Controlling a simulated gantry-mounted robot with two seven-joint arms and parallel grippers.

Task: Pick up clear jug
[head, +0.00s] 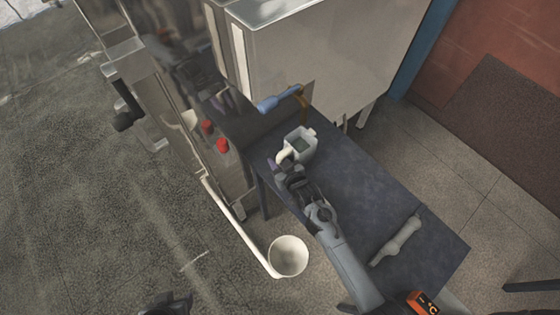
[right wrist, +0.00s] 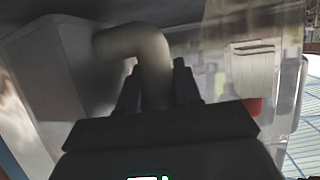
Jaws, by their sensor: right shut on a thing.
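The clear jug (head: 306,146), pale and see-through, is at the far left part of the dark table, with its handle toward my right gripper (head: 284,168). In the right wrist view, the jug's body (right wrist: 45,85) fills the left side, and its curved handle (right wrist: 150,50) runs down between the fingers of my right gripper (right wrist: 157,88). The right gripper is shut on the handle. I cannot tell whether the jug's base touches the table. A dark piece at the bottom edge of the head view looks like my left gripper (head: 168,304); its fingers are not clear.
The dark table (head: 365,195) has bare room right of the jug. A pale tool (head: 398,241) lies near its right end. A steel machine (head: 310,55) stands behind, with a blue-handled tool (head: 279,99).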

